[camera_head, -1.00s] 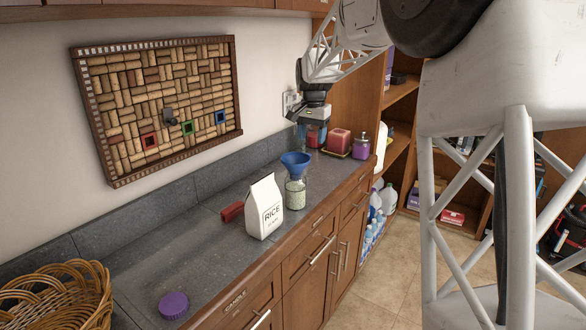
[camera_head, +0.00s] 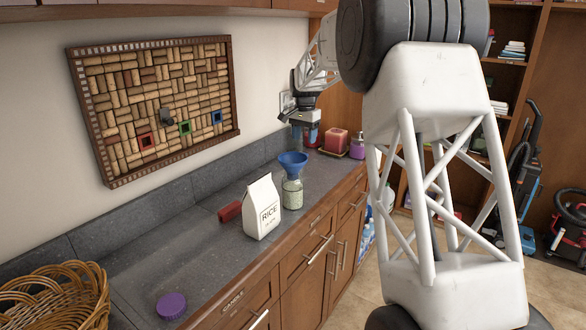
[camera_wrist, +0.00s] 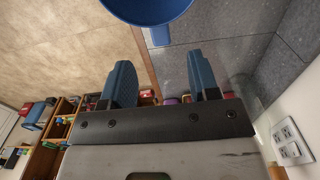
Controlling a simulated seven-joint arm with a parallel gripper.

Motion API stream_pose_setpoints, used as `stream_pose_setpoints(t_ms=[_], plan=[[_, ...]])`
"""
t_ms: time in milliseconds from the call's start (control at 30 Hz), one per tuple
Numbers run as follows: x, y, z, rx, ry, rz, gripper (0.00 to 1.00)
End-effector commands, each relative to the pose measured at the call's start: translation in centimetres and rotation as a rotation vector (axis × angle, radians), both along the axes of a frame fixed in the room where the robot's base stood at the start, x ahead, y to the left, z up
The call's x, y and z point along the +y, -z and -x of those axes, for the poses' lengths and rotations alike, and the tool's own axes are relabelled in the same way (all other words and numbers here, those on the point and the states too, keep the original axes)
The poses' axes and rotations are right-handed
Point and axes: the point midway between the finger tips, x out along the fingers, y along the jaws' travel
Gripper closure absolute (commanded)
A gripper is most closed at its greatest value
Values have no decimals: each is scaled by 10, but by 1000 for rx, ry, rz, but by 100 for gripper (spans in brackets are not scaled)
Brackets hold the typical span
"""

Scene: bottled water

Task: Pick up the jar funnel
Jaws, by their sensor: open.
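The blue jar funnel (camera_head: 292,160) sits in the mouth of a clear glass jar (camera_head: 293,194) with pale contents, on the grey counter. My gripper (camera_head: 298,128) is behind and above the funnel in the head view. In the wrist view my gripper (camera_wrist: 161,72) has its two blue fingers apart, with nothing between them. The funnel lies beyond the fingertips, apart from them.
A rice bag (camera_head: 263,210) stands left of the jar, with a red object (camera_head: 229,211) behind it. A purple lid (camera_head: 171,305) and wicker basket (camera_head: 55,300) are at the near left. A red candle (camera_head: 336,139) and purple bottle (camera_head: 357,146) stand at the far end.

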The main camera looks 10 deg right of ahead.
Motion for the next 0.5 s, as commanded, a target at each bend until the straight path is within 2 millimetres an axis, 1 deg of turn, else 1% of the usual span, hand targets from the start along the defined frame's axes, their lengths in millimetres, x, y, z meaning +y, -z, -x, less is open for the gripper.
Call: stream_pose_setpoints(t_ms=[133,333,500], plan=[[0,6,0,1,0,0,45],[0,22,0,0,0,0,45],[0,26,0,0,0,0,45]])
